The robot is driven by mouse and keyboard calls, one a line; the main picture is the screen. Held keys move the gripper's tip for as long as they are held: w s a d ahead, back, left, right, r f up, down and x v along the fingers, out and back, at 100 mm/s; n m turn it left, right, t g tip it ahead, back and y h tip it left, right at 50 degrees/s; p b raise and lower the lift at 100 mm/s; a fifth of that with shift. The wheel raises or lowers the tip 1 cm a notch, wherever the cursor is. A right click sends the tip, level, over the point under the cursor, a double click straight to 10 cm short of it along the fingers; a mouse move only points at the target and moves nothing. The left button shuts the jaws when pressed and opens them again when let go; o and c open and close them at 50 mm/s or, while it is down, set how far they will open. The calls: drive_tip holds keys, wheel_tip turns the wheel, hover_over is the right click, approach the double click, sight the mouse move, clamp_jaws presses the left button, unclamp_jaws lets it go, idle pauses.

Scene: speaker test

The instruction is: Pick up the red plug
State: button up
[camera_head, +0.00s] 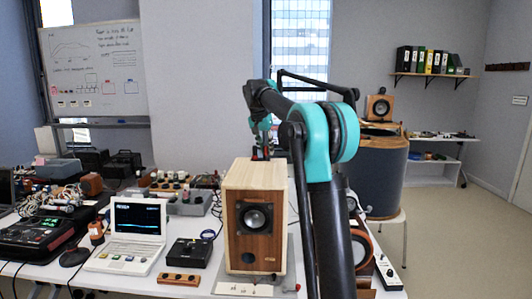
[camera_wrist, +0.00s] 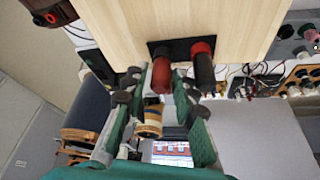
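In the wrist view, two short plugs stick out of a black plate on the pale wooden speaker (camera_wrist: 225,20). One is a red plug (camera_wrist: 162,76); the other, a darker red and black plug (camera_wrist: 203,68), is just right of it. My gripper (camera_wrist: 160,88) has its green fingers apart. The red plug's end appears between the fingertips, with gaps on both sides; contact is not visible. In the head view, my gripper (camera_head: 262,150) is behind the top of the speaker (camera_head: 240,215), which hides the plugs.
The white table (camera_head: 150,290) is crowded left of the speaker with a laptop (camera_head: 135,225), a black box (camera_head: 189,252) and cables. A small wooden block (camera_head: 180,279) lies in front. In the wrist view, another red and black part (camera_wrist: 50,14) is at the upper left.

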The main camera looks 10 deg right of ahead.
drive_tip(key=shift+c, duration=0.4)
clamp_jaws()
drive_tip(key=shift+r, duration=0.1)
drive_tip(key=shift+r, duration=4.95)
drive_tip(key=shift+r, duration=1.9)
